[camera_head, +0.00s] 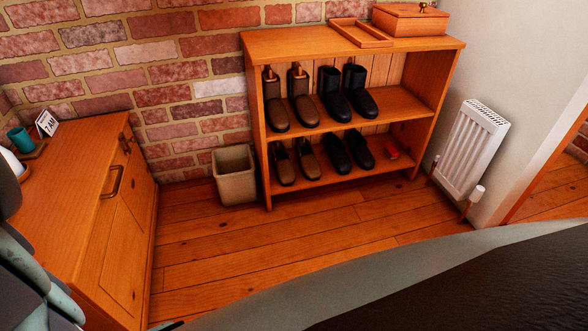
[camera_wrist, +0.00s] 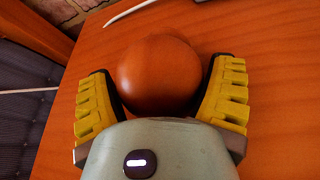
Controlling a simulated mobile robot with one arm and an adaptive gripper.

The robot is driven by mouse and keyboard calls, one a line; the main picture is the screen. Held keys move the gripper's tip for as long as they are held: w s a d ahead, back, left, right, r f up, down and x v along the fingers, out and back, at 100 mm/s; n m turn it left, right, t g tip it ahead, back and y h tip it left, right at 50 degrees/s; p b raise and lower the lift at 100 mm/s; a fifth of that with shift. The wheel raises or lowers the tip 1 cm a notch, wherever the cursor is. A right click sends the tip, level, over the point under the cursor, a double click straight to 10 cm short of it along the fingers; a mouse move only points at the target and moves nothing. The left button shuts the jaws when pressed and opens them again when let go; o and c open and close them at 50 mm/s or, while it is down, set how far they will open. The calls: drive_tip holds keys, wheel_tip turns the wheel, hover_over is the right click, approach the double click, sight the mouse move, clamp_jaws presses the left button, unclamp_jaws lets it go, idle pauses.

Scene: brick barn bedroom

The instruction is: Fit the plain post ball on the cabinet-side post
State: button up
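A smooth round brown wooden ball (camera_wrist: 158,75) sits between the two yellow fingers of my gripper (camera_wrist: 162,65) in the wrist view. The ball's near underside is hidden by the grey gripper body. An orange wooden surface (camera_wrist: 275,100) lies behind the ball. In the head view the wooden cabinet (camera_head: 72,195) stands at the left, my arm in front of its near side. I cannot make out a post in either view.
A shoe rack (camera_head: 345,120) with several shoes and a wooden box (camera_head: 410,20) on top stands against the brick wall. A bin (camera_head: 235,175) is beside it. A white radiator (camera_head: 472,150) is at the right. A teal cup (camera_head: 20,140) is on the cabinet. The middle floor is clear.

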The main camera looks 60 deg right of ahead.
drive_tip(key=c, duration=0.7)
drive_tip(key=shift+c, duration=0.6)
drive_tip(key=shift+r, duration=0.1)
